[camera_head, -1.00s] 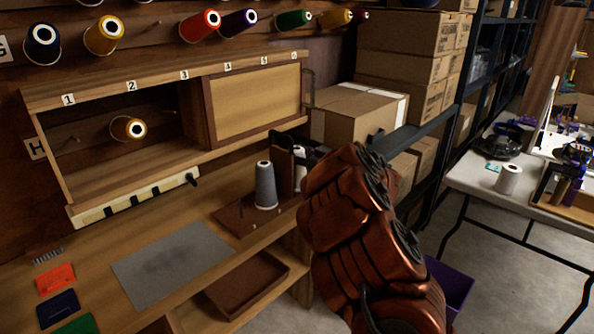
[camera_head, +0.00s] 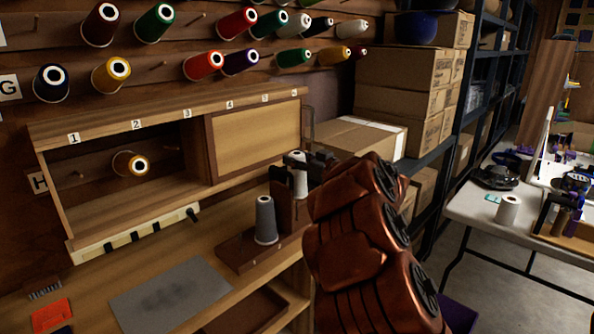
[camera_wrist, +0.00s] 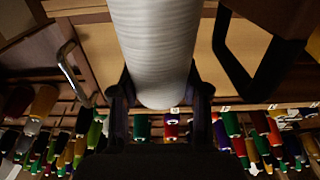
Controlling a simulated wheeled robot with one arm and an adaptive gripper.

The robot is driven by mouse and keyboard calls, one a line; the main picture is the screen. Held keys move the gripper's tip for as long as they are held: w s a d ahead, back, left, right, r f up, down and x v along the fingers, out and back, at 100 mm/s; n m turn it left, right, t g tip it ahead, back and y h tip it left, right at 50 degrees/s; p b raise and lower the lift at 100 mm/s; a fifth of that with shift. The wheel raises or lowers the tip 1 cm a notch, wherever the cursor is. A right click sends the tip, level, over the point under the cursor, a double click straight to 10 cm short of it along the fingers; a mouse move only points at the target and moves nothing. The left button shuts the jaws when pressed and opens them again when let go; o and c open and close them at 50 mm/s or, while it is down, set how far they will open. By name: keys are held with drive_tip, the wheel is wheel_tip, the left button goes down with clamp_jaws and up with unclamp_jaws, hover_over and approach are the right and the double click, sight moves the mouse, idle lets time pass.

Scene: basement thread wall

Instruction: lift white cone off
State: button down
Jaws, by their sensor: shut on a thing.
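The white cone (camera_head: 299,176) is upright in the head view, just behind a dark wooden upright on the small brown stand (camera_head: 243,255). My gripper (camera_head: 318,168) is at the cone from the right, partly hidden behind my arm. In the wrist view the white cone (camera_wrist: 157,50) fills the top middle, and my gripper (camera_wrist: 160,100) is shut on it with a dark finger on each side. A grey cone (camera_head: 265,220) stands upright on the same stand, to the left of the upright. Whether the white cone's base touches the stand is hidden.
A wooden cabinet (camera_head: 150,92) with numbered bays is behind and left. Colored cones hang on wall pegs above. Cardboard boxes (camera_head: 362,138) stand behind my arm. A grey mat (camera_head: 170,291) lies on the bench. A white table (camera_head: 480,208) is at right.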

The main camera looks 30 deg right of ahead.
drive_tip(key=shift+r, duration=0.35)
drive_tip(key=shift+r, duration=0.1)
drive_tip(key=shift+r+p, duration=1.85)
drive_tip(key=shift+p, duration=0.65)
